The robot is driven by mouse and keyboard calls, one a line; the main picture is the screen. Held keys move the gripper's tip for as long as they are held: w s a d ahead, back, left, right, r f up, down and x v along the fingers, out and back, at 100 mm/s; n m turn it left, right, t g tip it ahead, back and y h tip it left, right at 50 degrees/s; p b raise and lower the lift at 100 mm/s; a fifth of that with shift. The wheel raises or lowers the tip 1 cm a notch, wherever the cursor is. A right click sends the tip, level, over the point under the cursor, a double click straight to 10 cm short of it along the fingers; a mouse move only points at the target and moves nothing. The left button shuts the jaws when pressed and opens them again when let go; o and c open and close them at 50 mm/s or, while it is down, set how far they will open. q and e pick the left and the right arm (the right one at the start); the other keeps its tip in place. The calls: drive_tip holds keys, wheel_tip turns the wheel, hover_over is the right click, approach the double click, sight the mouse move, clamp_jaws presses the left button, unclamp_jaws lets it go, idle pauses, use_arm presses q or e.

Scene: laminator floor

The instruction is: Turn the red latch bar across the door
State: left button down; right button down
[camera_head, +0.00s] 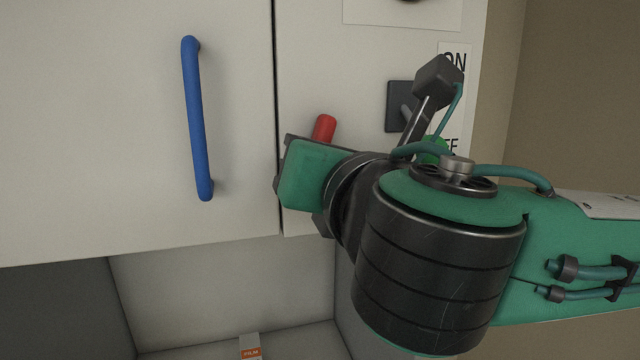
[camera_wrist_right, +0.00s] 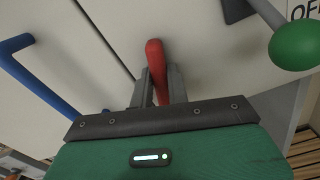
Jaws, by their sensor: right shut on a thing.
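The red latch bar (camera_head: 324,128) shows just above my right gripper in the head view, on the panel right of the door seam. In the right wrist view the red latch bar (camera_wrist_right: 156,62) stands between the fingers of my right gripper (camera_wrist_right: 158,88), which is shut on it. The bar is near the seam and does not visibly cross it. The door (camera_head: 90,120) is the pale panel on the left, with a blue handle (camera_head: 197,120). In the head view my right gripper's fingers are hidden behind its hand. My left gripper is in neither view.
A lever switch with a green knob (camera_wrist_right: 296,45) is on the right panel, close to my right wrist; its dark plate (camera_head: 398,106) sits by an ON label (camera_head: 455,62). Below the door is an open recess with a small FILM box (camera_head: 250,347). Space before the door is clear.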

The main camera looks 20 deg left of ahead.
use_arm(q)
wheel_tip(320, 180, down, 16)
drive_tip(key=b, duration=1.5)
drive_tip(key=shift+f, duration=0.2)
use_arm(e)
drive_tip(key=shift+w+d+f+m, duration=0.1)
drive_tip(key=shift+f+m, duration=0.1)
drive_tip(key=shift+m, duration=2.25)
drive_tip(key=shift+w+d+f+m, duration=0.1)
drive_tip(key=shift+f+m, duration=0.05)
drive_tip(key=shift+m, duration=2.25)
drive_tip(key=shift+d+f+m, duration=0.1)
drive_tip(key=shift+f+m, duration=0.1)
drive_tip(key=shift+m, duration=2.25)
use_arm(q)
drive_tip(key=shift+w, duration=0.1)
use_arm(e)
drive_tip(key=c, duration=1.4)
unclamp_jaws()
drive_tip(key=shift+o, duration=0.2)
